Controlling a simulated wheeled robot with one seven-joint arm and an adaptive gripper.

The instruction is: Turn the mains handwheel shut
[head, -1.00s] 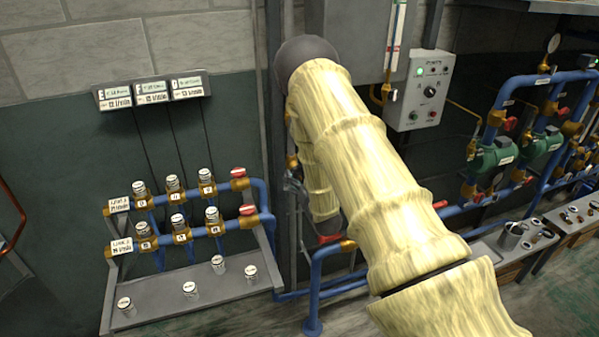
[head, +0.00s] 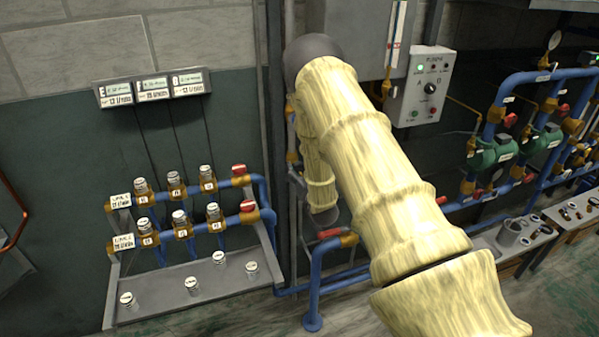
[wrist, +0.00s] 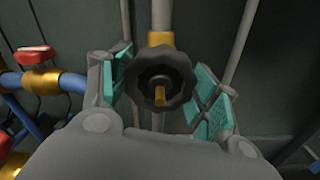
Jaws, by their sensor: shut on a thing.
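The handwheel (wrist: 158,76) is black with a scalloped rim and a brass stem at its centre. It sits on a brass valve body on a grey vertical pipe in the wrist view. My gripper (wrist: 163,73) has its teal-padded fingers on either side of the wheel, left and right, and is shut on its rim. In the head view my arm covers the wheel, and the gripper's fingers cannot be made out.
A brass fitting with a red handle (wrist: 35,55) and a blue pipe stand left of the gripper. A grey control box (head: 420,85) hangs to the right.

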